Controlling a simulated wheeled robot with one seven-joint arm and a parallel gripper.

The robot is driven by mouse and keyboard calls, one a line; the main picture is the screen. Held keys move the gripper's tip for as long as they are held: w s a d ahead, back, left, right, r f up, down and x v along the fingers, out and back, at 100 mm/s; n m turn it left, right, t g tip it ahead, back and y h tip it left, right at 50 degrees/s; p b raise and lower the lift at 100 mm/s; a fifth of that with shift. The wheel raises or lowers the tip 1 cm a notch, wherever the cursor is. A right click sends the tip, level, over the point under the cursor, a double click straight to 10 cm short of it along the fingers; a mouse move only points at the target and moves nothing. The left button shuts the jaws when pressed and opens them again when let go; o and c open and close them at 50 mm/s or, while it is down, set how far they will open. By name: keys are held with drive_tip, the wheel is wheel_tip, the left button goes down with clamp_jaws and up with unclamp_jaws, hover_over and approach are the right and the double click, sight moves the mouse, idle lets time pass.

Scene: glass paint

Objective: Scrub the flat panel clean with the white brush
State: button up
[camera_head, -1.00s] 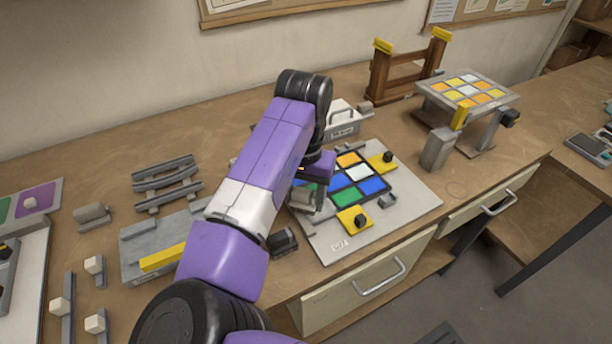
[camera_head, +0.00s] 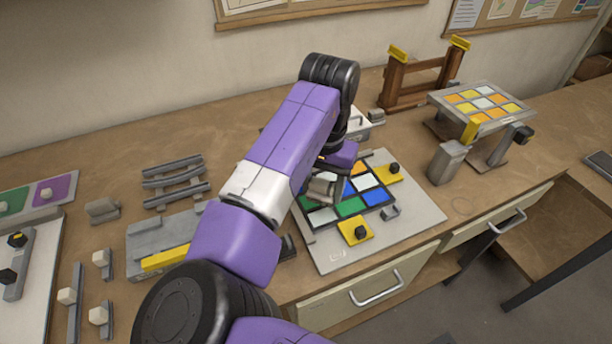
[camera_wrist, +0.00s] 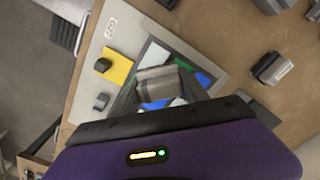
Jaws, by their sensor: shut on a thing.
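The flat panel (camera_head: 350,207) lies on a pale grey board, a dark-framed grid of blue, green, white and orange cells. Yellow clamps with black knobs hold it at the front (camera_head: 355,229) and right (camera_head: 387,173). My gripper (camera_head: 324,190) is over the panel's left part and shut on a pale grey-beige block, apparently the white brush (camera_head: 321,187). In the wrist view the brush (camera_wrist: 158,84) sits between my fingers, over the panel (camera_wrist: 185,64). My arm and the brush hide the panel's back left cells. I cannot tell whether the brush touches the panel.
A second, raised panel (camera_head: 483,100) with yellow, orange and white cells stands at the back right. A wooden rack (camera_head: 423,80) is behind it. Grey rails (camera_head: 175,180) and a grey block with a yellow bar (camera_head: 165,258) lie left.

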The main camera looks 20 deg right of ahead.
sight(322, 182)
drive_tip(key=shift+r+p, duration=1.35)
drive_tip(key=shift+r, duration=0.4)
drive_tip(key=shift+a+f, duration=0.1)
